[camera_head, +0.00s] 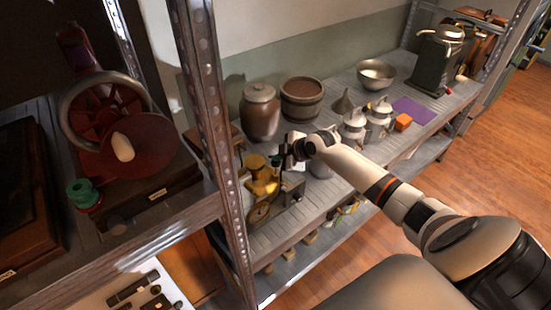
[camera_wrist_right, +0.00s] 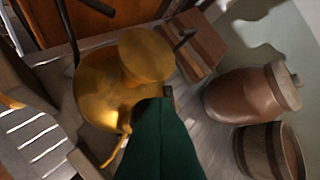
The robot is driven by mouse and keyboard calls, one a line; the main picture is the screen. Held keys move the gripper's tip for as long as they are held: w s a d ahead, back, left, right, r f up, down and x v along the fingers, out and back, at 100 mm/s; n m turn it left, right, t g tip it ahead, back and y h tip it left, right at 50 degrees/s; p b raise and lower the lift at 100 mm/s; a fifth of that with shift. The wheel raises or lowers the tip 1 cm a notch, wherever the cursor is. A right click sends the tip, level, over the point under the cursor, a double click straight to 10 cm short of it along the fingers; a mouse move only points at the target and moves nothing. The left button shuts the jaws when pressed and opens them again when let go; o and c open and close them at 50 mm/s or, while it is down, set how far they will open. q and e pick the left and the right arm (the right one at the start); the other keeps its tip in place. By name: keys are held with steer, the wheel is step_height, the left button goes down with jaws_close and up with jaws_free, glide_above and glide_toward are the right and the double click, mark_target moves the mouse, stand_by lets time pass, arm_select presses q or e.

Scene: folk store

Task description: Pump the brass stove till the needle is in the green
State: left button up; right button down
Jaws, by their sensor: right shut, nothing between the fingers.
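The brass stove (camera_head: 262,178) stands on the grey slatted shelf, left of my right gripper (camera_head: 287,160). In the right wrist view the stove's rounded brass body (camera_wrist_right: 105,95) and wide top (camera_wrist_right: 147,54) fill the upper left. A dark green part (camera_wrist_right: 160,145) looms close to the camera in front of it; I cannot tell what it is. My right gripper is shut and empty, close above the stove's right side. A round brass-coloured disc (camera_head: 258,214) shows at the stove's front, perhaps the gauge; no needle can be read. My left gripper is out of view.
A brown lidded jar (camera_head: 260,112) and a wooden tub (camera_head: 302,100) stand behind. Pale lidded pots (camera_head: 354,124), an orange block (camera_head: 403,122) and a metal bowl (camera_head: 376,74) stand further right. A steel shelf post (camera_head: 212,130) rises left of the stove.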

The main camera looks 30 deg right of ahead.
steer(key=shift+w+d+r, duration=0.2)
steer(key=shift+r, duration=0.35)
steer(key=shift+w+d+r, duration=0.15)
steer(key=shift+r, duration=0.4)
steer(key=shift+s, duration=0.2)
steer(key=shift+f, duration=0.1)
steer(key=shift+w+a+r+p, duration=0.1)
steer(key=shift+r+p, duration=0.35)
steer(key=shift+p, duration=0.05)
step_height(320, 180, up, 4)
steer(key=p, duration=0.3)
steer(key=shift+f, duration=0.1)
stand_by(0.7)
stand_by(0.5)
